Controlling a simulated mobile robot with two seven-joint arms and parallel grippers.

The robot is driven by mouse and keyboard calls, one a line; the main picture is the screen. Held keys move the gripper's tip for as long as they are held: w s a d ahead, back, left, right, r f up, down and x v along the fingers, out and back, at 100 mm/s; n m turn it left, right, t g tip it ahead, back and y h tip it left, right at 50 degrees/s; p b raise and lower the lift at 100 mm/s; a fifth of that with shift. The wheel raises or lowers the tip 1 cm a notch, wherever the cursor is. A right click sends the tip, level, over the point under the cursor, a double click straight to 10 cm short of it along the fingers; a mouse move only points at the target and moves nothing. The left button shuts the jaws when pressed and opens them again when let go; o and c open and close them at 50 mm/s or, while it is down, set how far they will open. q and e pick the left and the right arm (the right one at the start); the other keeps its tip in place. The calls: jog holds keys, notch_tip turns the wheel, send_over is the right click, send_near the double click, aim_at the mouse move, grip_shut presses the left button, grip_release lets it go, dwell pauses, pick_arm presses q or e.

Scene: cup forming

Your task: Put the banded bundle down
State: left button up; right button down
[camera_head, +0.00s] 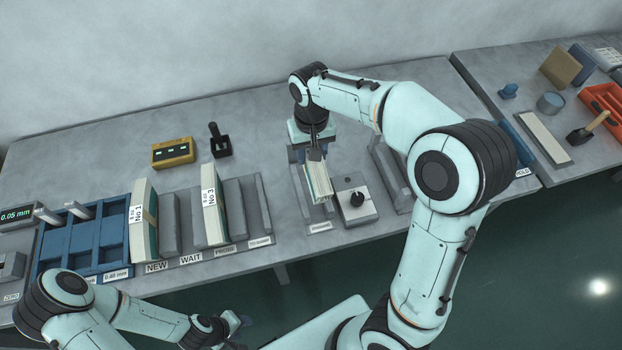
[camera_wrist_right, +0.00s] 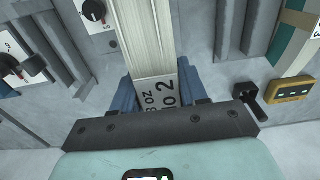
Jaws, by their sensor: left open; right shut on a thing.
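The banded bundle (camera_head: 318,181) is a stack of pale paper with a white end marked No 2 and 8 oz. My right gripper (camera_head: 316,150) is shut on it over a grey rack with a small label at its front. In the right wrist view the bundle (camera_wrist_right: 145,35) runs up between the blue fingers (camera_wrist_right: 158,88) of that gripper, beside grey rails. I cannot tell whether its underside touches the rack. My left gripper (camera_head: 236,326) is open and empty at the bottom, in front of the table edge.
A knob box (camera_head: 355,200) stands just right of the bundle. To the left are grey dividers with the No 3 bundle (camera_head: 212,215), the No 1 bundle (camera_head: 144,225) and a blue tray (camera_head: 84,240). A yellow meter (camera_head: 173,153) and a black stand (camera_head: 219,143) stand behind.

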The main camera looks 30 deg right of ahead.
pick_arm(q)
jog(key=shift+s+f+b, duration=0.4)
jog(key=shift+s+f, duration=0.15)
jog(key=shift+f, duration=0.15)
pick_arm(e)
jog(key=f, duration=1.2)
jog(key=shift+w, duration=0.2)
pick_arm(q)
jog(key=shift+f, duration=0.1)
pick_arm(e)
jog(key=shift+f, duration=0.15)
jog(key=c, duration=0.6)
grip_release()
pick_arm(q)
jog(key=shift+s, duration=0.1)
jog(key=shift+w+r+p, duration=0.55)
jog(key=shift+w+r, duration=0.3)
pick_arm(e)
notch_tip(320, 180, up, 12)
jog(key=shift+r, duration=0.15)
